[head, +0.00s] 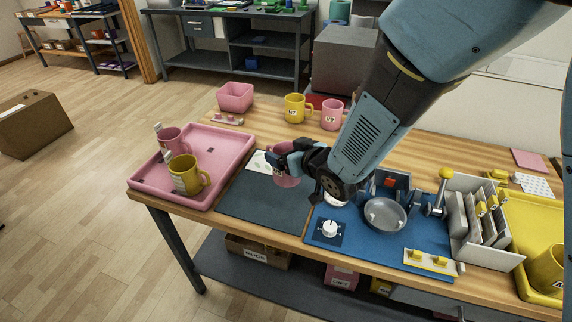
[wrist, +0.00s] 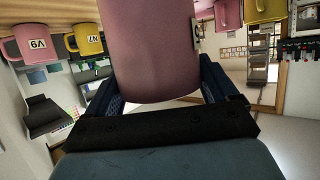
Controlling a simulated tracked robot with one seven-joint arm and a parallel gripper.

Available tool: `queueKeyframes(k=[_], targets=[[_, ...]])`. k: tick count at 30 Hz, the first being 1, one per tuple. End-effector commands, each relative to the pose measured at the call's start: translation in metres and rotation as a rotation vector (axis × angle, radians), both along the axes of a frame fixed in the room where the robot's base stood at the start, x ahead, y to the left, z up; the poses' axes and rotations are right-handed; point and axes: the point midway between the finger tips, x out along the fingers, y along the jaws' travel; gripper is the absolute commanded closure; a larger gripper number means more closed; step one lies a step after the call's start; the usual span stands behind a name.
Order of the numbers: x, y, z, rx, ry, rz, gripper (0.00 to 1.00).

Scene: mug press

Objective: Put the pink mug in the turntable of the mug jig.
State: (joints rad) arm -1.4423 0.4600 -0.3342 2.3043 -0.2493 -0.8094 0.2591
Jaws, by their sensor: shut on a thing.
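My gripper (head: 283,163) is shut on a pink mug (head: 287,180) and holds it over the dark mat, left of the jig. In the wrist view the held mug (wrist: 150,50) fills the space between the fingers of my gripper (wrist: 152,85). My gripper hides part of the mug in the head view. The mug jig has a blue base (head: 318,246) with a grey round dish (head: 384,215), which looks like the turntable and appears empty. A white dial (head: 330,229) sits at its front left and a yellow-knobbed lever (head: 444,174) at its right.
A pink tray (head: 225,143) at the left holds a pink mug (head: 172,141) and a yellow mug (head: 187,176). Yellow mug N7 (head: 295,107) and pink mug V9 (head: 332,114) stand at the back. A grey rack (head: 482,222) and yellow tray (head: 521,225) stand at the right.

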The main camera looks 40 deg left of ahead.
Motion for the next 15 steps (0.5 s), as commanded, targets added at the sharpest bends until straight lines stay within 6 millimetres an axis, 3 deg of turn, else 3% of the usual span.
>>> queueKeyframes(k=[4, 15], targets=[[0.007, 0.012, -0.017, 0.000, -0.001, 0.002, 0.80], [0.015, 0.024, -0.034, 0.001, -0.001, 0.001, 0.80]])
